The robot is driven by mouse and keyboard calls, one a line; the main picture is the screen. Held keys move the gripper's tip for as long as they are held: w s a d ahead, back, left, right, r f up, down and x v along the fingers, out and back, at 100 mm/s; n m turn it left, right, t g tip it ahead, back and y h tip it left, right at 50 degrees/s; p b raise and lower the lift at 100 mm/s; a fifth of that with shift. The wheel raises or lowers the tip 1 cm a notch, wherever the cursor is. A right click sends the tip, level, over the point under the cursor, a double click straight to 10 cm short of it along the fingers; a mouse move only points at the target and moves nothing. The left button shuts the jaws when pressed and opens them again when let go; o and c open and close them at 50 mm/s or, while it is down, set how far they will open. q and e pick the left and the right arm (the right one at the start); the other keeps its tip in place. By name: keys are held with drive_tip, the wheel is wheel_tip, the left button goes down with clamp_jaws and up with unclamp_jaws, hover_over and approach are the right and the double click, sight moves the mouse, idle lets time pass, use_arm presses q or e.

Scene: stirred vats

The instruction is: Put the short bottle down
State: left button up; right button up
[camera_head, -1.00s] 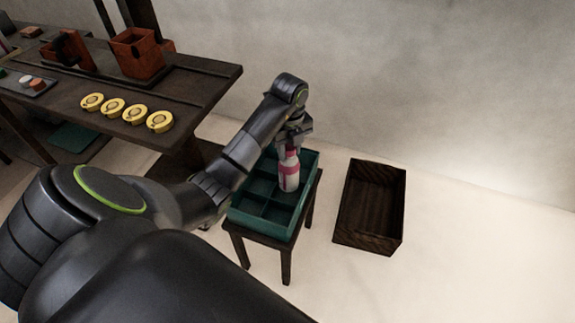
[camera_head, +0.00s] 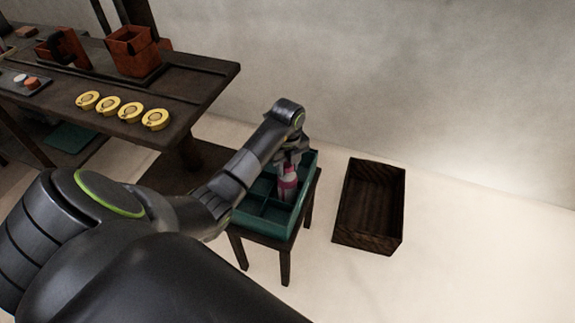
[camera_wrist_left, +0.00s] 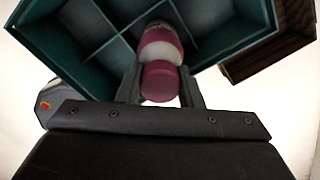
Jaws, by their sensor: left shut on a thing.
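The short bottle, pink and white, is upright in my left gripper (camera_head: 290,163) and shows in the head view (camera_head: 287,184). It also shows in the wrist view (camera_wrist_left: 160,50), between the two fingers, with its dark pink cap toward the camera. My left gripper is shut on it. The bottle's lower part is down inside a compartment of the green divided crate (camera_head: 262,229); whether its base touches the crate floor is hidden. The crate sits on a small dark stool (camera_head: 285,266). My right gripper is not in view.
A dark wooden box (camera_head: 367,240), empty, lies on the pale floor right of the stool. A dark table (camera_head: 190,90) at left holds several yellow rings (camera_head: 131,110) and a reddish-brown container (camera_head: 134,52). Other crate compartments look empty.

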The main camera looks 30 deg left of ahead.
use_arm(q)
drive_tip(key=o, duration=1)
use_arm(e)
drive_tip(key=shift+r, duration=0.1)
use_arm(q)
drive_tip(key=shift+r, duration=0.2)
wheel_tip(320, 180, up, 7)
drive_tip(key=shift+r+p, duration=0.15)
drive_tip(key=shift+p, duration=0.55)
wheel_tip(320, 180, up, 2)
drive_tip(key=shift+r+p, duration=0.15)
drive_tip(key=shift+p, duration=1.05)
drive_tip(key=shift+r+p, duration=1.1)
drive_tip(key=shift+r, duration=0.05)
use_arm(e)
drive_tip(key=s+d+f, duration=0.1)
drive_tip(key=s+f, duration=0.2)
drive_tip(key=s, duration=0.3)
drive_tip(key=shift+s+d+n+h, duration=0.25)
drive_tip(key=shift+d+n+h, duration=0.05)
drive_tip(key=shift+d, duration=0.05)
use_arm(q)
drive_tip(key=shift+d, duration=0.1)
